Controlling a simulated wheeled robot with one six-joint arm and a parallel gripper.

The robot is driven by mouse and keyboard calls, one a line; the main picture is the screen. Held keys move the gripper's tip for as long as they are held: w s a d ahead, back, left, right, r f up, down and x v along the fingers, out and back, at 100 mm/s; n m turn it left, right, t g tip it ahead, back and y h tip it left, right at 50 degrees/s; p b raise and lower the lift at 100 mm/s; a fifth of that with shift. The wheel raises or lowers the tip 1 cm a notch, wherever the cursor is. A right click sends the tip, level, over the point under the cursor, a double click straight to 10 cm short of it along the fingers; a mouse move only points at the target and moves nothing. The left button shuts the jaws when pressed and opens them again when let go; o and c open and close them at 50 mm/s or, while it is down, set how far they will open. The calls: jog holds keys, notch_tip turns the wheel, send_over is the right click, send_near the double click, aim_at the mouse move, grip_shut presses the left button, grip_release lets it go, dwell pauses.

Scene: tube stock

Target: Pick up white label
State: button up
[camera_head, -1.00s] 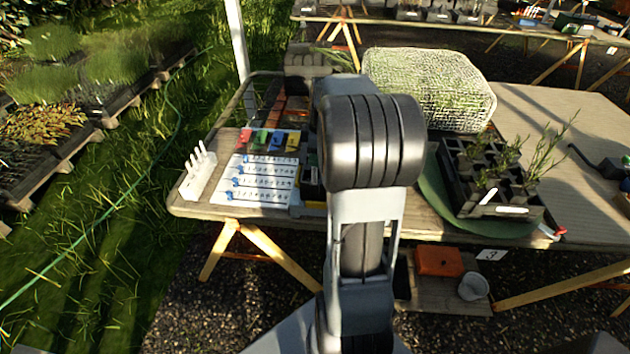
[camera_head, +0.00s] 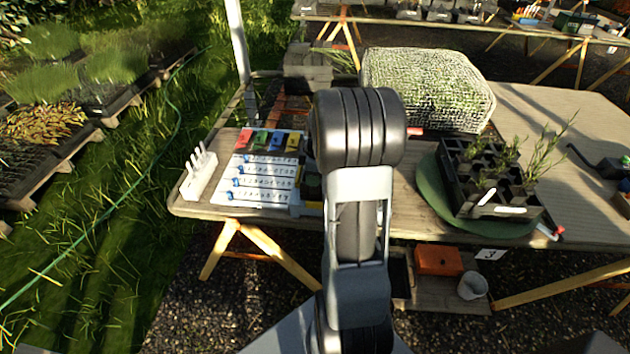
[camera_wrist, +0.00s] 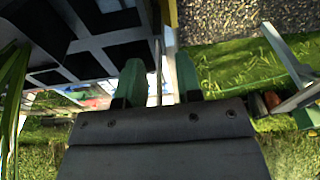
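The black cell tray (camera_head: 490,190) stands on a round green mat (camera_head: 432,190) at the right of the table. A white label (camera_head: 497,211) lies flat against its front side, and a tilted white label (camera_head: 487,197) shows just above. My gripper is hidden behind my arm in the head view. In the wrist view its green fingertips (camera_wrist: 160,82) are apart. A thin pale upright strip (camera_wrist: 158,72) shows between them; I cannot tell whether it is a label or how near it is. A dark gridded thing (camera_wrist: 95,45), likely a tray, is at upper left there.
A white rack with upright pegs (camera_head: 199,175) stands at the table's left edge, beside a printed sheet (camera_head: 258,182) and coloured cards (camera_head: 268,140). A mesh-covered mound (camera_head: 428,88) stands behind. A red-ended marker (camera_head: 556,233) lies at the front edge.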

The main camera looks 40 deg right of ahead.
jog(key=shift+c, duration=0.3)
grip_shut()
